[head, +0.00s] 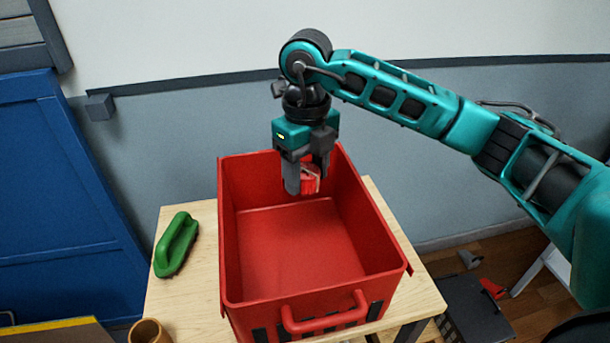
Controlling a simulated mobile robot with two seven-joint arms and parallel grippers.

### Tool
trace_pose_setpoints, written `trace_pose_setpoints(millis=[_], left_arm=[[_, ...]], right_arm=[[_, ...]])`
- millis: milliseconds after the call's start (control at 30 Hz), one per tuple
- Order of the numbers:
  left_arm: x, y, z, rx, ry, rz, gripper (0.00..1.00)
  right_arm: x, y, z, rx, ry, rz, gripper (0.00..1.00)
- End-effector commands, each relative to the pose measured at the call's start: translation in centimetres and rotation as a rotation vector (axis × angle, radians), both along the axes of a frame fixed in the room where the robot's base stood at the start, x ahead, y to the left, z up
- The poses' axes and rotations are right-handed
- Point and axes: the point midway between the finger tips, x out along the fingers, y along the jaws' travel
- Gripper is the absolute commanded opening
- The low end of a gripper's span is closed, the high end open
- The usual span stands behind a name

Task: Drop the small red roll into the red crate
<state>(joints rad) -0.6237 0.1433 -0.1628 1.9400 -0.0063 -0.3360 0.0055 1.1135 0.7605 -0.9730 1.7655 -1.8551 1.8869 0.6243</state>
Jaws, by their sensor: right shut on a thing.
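The red crate (300,243) stands open at the top on a light wooden table, with a handle on its near side. Its visible floor is bare. My right gripper (308,185) points down over the far part of the crate. It is shut on the small red roll (310,180), which shows between the fingers, partly hidden by them. The roll appears within the crate's outline, but I cannot tell exactly how high it is. My left gripper is not in view.
A green brush-like tool (176,244) lies on the table (190,297) left of the crate. A brown round container (149,332) is at the near left edge. A wall stands behind, a blue panel (60,200) at left. A dark box (474,308) sits lower right.

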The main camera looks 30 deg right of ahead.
Motion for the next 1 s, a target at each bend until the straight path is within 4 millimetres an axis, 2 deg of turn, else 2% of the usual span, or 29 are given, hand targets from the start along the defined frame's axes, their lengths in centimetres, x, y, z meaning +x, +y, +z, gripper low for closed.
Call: trace_pose_setpoints(millis=[200,467,667,800,1000], left_arm=[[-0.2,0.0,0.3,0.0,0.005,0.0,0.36],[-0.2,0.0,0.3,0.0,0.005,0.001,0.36],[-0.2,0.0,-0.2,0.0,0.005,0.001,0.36],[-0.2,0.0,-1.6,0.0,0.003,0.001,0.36],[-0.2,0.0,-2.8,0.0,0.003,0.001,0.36]], right_arm=[[0.3,-0.2,0.8,0.001,0.001,-0.237,0.24],[0.3,-0.3,0.6,0.002,0.002,-0.319,0.24],[0.3,-0.3,-1.2,0.001,0.004,-0.318,0.24],[0.3,-0.3,-3.1,0.001,0.002,-0.317,0.24],[0.3,-0.3,-5.0,0.003,0.002,-0.316,0.24]])
